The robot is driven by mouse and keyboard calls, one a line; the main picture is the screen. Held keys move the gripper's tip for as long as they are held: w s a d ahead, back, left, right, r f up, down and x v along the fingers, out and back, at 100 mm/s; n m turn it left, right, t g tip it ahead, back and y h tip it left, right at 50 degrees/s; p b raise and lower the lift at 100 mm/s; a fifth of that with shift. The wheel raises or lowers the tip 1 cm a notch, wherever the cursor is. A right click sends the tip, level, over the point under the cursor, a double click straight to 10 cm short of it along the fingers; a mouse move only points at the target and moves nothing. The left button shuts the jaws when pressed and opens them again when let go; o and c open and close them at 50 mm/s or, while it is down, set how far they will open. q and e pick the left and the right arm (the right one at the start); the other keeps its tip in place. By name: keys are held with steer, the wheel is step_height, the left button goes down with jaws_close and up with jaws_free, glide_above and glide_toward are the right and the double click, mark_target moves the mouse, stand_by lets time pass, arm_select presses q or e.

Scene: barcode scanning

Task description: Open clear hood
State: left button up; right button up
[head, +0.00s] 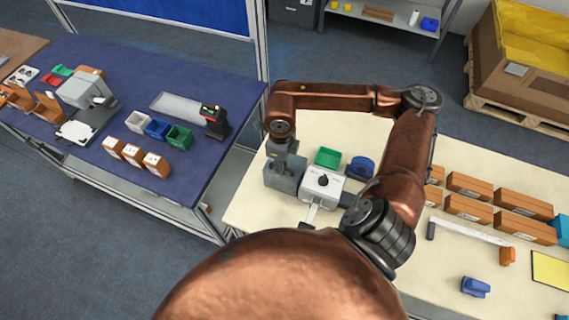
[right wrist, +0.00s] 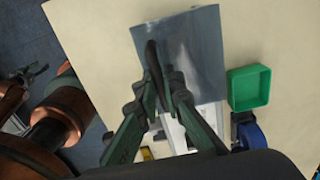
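A grey see-through box (head: 283,177), which looks like the clear hood, is at the left side of a white device (head: 322,186) with a black knob. In the right wrist view its smoky grey panel (right wrist: 195,50) lies flat beyond the white device (right wrist: 173,130). My right gripper (head: 278,152) is over the box. In the right wrist view the right gripper (right wrist: 160,72) has its fingertips close together, with a dark bar at them; I cannot tell whether they grip it. My left gripper (right wrist: 22,82) is off to the left, apart from the hood.
Brown boxes (head: 468,207) line the cream table's right part. A blue-topped table (head: 100,177) with bins is at the left, across a gap.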

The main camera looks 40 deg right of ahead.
mark_target(288, 159)
steer(key=shift+d, duration=0.1)
steer(key=shift+c, duration=0.2)
steer(key=shift+w+d+r, duration=0.35)
steer(key=shift+d, duration=0.25)
steer(key=shift+w+d+r, duration=0.3)
steer(key=shift+d+r, duration=0.05)
steer(key=shift+d, duration=0.2)
steer(key=shift+w+d+r, duration=0.2)
steer(key=shift+w+d, duration=0.15)
steer(key=shift+d, duration=0.3)
steer(key=shift+w+d+r, duration=0.2)
steer(key=shift+w+d, duration=0.1)
steer(key=shift+d, duration=0.3)
steer(key=w+d+f+b, duration=0.2)
steer(key=w+d, duration=0.3)
steer(key=d, duration=0.5)
steer(key=shift+f+b, duration=0.15)
steer(key=shift+b, duration=0.7)
steer(key=o, duration=1.1)
